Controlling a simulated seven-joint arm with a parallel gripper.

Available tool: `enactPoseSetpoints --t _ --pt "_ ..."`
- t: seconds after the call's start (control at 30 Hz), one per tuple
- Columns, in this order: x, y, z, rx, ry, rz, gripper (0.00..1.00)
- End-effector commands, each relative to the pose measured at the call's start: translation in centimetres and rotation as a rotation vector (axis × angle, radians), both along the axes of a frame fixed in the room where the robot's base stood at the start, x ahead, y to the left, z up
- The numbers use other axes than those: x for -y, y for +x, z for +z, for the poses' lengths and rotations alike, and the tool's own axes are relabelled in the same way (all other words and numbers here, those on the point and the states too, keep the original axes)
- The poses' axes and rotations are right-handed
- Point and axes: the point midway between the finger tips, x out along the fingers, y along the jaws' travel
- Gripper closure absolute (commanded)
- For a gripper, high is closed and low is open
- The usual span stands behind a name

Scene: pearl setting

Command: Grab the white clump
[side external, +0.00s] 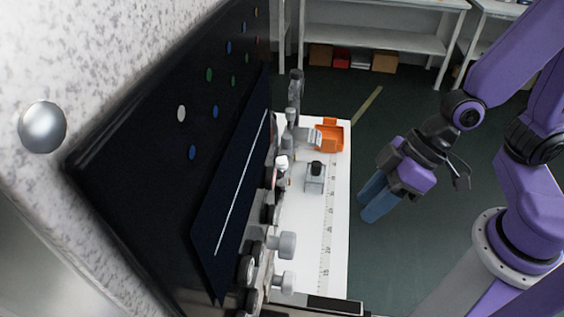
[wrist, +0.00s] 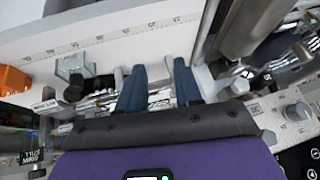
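A small white lump (side external: 282,162), which may be the white clump, sits among the grey fittings along the left edge of the white bench in the side view. I cannot tell its exact shape. A small white rounded piece (wrist: 240,86) shows right of my fingers in the wrist view; I cannot tell whether it is the same thing. My gripper (side external: 372,205) has blue fingers that point down, to the right of the bench and apart from it in the side view. In the wrist view my gripper (wrist: 160,82) has its fingers apart, with nothing held between them.
The white bench (side external: 337,230) carries a ruler scale, an orange bin (side external: 330,136) and a grey block with a black knob (side external: 316,176). A large dark panel (side external: 150,140) stands at left. Grey knobs (side external: 284,243) stick out nearby. Dark floor is open around my gripper.

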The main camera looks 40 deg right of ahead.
Motion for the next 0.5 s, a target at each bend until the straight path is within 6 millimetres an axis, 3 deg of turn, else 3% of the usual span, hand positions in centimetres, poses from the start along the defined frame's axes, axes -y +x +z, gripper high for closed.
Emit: enactPoseSetpoints --t 0.23,0.5 --pt "-2.7 4.9 -1.3 0.174 0.16 -0.199 0.66" --pt "-2.2 10.2 -1.1 0.45 0.262 -0.392 0.66"
